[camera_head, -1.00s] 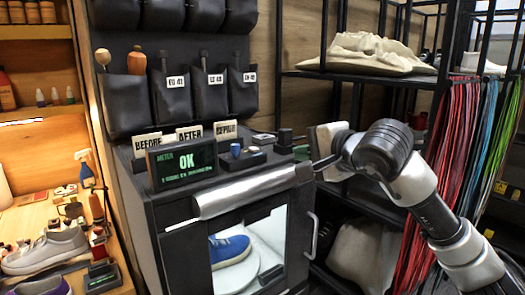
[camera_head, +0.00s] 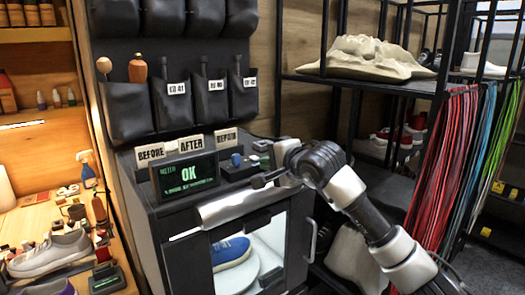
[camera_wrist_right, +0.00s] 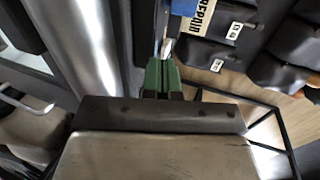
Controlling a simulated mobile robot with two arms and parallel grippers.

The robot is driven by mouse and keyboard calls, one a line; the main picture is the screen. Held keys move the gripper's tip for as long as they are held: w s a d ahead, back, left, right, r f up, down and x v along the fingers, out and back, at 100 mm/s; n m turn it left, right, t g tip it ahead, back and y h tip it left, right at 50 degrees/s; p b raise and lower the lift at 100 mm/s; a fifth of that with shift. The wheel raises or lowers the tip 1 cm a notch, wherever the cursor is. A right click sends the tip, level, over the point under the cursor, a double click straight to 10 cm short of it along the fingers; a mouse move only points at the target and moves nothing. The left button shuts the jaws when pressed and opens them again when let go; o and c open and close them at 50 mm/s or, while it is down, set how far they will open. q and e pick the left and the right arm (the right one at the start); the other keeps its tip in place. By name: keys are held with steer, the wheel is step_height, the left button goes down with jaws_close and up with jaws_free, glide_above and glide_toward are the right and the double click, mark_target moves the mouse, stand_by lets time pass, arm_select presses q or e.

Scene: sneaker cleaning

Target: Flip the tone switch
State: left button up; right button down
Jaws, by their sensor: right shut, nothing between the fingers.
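I cannot tell which part of the box is the tone switch. My right gripper (camera_head: 260,182) is shut and empty, its dark tip just in front of the box's front edge. Whether it touches is unclear. My left gripper is not in view.
BEFORE, AFTER and REPAIR signs (camera_head: 190,144) stand behind the meter. A silver roll (camera_head: 245,205) runs along the cabinet's front top edge, above a window with a blue sneaker (camera_head: 230,252). A black shelf frame (camera_head: 360,84) and hanging laces (camera_head: 445,160) stand to the right.

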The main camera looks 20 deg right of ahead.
mark_target(254, 158)
steer(key=shift+w+a+p, duration=0.2)
steer(key=shift+w+a, duration=0.05)
steer(key=shift+w, duration=0.35)
steer(key=shift+w+a+p, duration=0.15)
steer(key=shift+w+a, duration=0.05)
steer(key=shift+w, duration=0.35)
steer(key=shift+r, duration=0.15)
steer(key=shift+w+r+p, duration=0.2)
steer(key=shift+r+p, duration=0.05)
steer(key=shift+p, duration=0.25)
steer(key=shift+f+g, duration=0.25)
steer(key=shift+g, duration=0.05)
steer(key=shift+a, duration=0.1)
steer(key=shift+r, duration=0.8)
